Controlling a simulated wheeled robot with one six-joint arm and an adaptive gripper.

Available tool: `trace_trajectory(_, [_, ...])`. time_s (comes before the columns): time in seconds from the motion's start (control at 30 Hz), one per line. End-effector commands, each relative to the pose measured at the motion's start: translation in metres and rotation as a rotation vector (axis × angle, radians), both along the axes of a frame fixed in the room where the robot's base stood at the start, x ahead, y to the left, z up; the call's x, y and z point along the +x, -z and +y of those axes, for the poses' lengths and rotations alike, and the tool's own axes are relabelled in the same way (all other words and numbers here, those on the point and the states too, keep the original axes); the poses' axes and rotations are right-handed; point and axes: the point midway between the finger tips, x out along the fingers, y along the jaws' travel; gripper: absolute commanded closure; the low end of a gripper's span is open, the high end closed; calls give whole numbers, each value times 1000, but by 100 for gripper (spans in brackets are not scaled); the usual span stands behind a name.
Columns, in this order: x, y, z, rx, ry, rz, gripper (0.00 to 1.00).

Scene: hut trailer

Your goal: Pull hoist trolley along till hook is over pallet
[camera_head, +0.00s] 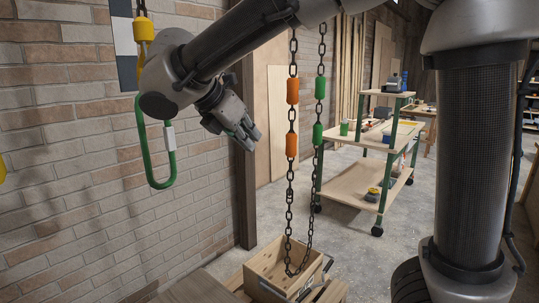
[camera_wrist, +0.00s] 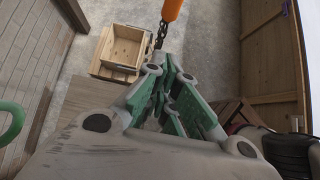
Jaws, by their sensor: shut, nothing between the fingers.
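The green hook (camera_head: 165,184) hangs at the left under a yellow block (camera_head: 143,30), in front of the brick wall. It shows partly at the left edge of the wrist view (camera_wrist: 10,125). The pallet (camera_head: 333,292) is low at the bottom centre, left of the hanging chain's base in the wrist view (camera_wrist: 112,74). My gripper (camera_head: 250,138) is shut and empty, between hook and chain in the picture. The hoist trolley is out of view.
An open wooden crate (camera_head: 265,266) sits on the pallet. A wheeled workbench cart (camera_head: 350,141) stands behind to the right. A brick wall (camera_head: 80,200) runs along the left. The concrete floor (camera_head: 400,232) is clear between pallet and cart.

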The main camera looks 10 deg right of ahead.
Motion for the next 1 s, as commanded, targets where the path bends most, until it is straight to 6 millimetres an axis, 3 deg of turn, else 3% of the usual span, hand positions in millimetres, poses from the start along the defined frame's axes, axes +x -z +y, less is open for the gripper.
trace_trajectory(0.23, [7, 15, -14, -18, -20, 26, 100])
trace_trajectory(0.63, [42, 74, -62, -15, -18, 26, 100])
trace_trajectory(0.8, [57, 72, -81, -13, -18, 23, 100])
trace_trajectory(1.0, [64, 72, -90, -13, -21, 24, 100])
